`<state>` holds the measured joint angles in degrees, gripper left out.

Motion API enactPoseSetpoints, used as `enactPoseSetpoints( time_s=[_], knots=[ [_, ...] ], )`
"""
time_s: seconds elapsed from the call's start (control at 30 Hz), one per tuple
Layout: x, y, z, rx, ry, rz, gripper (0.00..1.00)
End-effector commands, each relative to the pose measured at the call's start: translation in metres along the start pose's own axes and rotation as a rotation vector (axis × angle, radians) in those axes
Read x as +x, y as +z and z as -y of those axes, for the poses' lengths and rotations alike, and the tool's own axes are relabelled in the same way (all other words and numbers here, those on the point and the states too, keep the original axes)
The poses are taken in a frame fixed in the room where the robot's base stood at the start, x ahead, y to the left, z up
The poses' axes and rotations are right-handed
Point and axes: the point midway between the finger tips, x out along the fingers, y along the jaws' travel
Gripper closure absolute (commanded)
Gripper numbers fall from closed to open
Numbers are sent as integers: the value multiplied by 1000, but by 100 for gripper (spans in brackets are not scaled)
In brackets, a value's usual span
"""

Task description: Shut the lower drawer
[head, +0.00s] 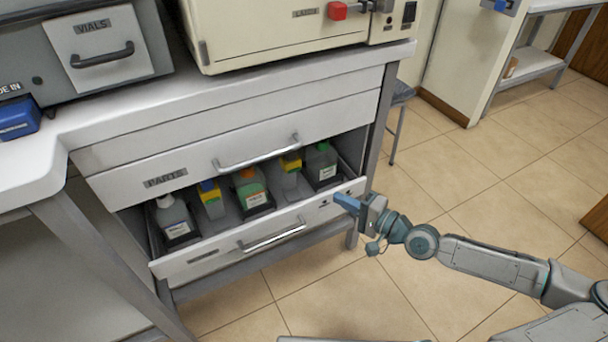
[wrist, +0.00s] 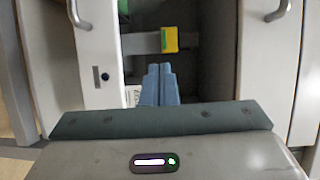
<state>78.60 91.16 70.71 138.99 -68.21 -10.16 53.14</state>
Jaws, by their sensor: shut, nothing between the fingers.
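The lower drawer (head: 205,255) is pulled out of the white cabinet, with its long metal handle (head: 272,238) on the front. Several bottles stand inside it, including a green one with an orange cap (head: 251,188). My gripper (head: 338,197) is shut and empty at the right end of the drawer front, near its top edge; I cannot tell whether it touches. In the wrist view the closed fingers (wrist: 159,70) show against the drawer's opening, with the drawer front (wrist: 100,55) on the left.
The upper drawer (head: 165,181), labelled PARTS, is closed just above. A cream machine (head: 270,40) and a grey unit with a VIALS drawer (head: 105,45) stand on the counter. The tiled floor (head: 460,165) to the right is mostly clear. A stool (head: 400,95) stands behind the cabinet's right side.

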Motion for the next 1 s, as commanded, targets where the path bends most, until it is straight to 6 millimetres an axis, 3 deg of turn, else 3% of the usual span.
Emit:
enactPoseSetpoints(
  time_s=[0.17,0.37,1.0],
  knots=[
    [-2,-10,11,7,-62,-36,100],
    [12,-9,12,6,-61,-31,100],
    [98,-12,16,4,-61,-32,100]
  ],
)
